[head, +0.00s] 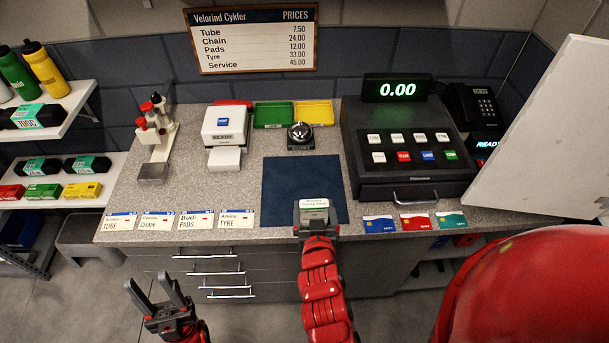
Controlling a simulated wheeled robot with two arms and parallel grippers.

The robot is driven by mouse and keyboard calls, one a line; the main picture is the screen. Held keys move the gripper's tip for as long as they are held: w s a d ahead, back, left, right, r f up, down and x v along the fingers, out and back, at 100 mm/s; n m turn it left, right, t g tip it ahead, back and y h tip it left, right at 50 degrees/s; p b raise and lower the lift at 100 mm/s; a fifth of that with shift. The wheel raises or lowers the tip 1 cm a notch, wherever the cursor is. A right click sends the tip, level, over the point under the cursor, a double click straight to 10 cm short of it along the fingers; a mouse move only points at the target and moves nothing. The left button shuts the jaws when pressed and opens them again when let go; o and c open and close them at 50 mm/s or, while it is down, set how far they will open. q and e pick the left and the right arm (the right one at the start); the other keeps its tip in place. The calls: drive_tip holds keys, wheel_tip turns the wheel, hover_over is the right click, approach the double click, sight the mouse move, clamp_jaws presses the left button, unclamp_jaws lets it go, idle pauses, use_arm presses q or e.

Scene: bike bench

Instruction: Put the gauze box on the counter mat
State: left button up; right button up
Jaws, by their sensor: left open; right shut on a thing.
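The gauze box (314,205), small and white with a green label, is over the front part of the dark blue counter mat (290,178). My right gripper (315,220) is shut on it, its arm reaching up from the bottom middle. I cannot tell whether the box touches the mat or is held just above it. The back and middle of the mat are bare. My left gripper (155,290) is open and empty, low in front of the drawers at the left.
A cash register (408,150) stands right of the mat, with several cards (415,221) in front of it. A bell (301,133) and green and yellow trays (273,114) are behind the mat. Price cards (190,219) line the front edge at left.

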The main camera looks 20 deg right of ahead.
drive_tip(key=b+x, duration=0.3)
drive_tip(key=r+b+x, duration=0.1)
drive_tip(key=b+x, duration=0.2)
drive_tip(key=b, duration=0.1)
drive_tip(key=d+b+x, duration=0.1)
drive_tip(key=b+x, duration=0.3)
drive_tip(key=shift+w+r, duration=0.15)
drive_tip(key=shift+r, duration=0.25)
drive_tip(key=w+p, duration=0.1)
drive_tip(key=w, duration=0.1)
drive_tip(key=w+d+p, duration=0.1)
drive_tip(key=w+p, duration=0.1)
drive_tip(key=shift+w+d, duration=0.25)
drive_tip(key=shift+w, duration=0.05)
wheel_tip(320, 180, down, 2)
drive_tip(key=shift+f+p, duration=0.25)
drive_tip(key=shift+p, duration=0.5)
drive_tip(key=shift+f, duration=0.3)
drive_tip(key=shift+f, duration=0.1)
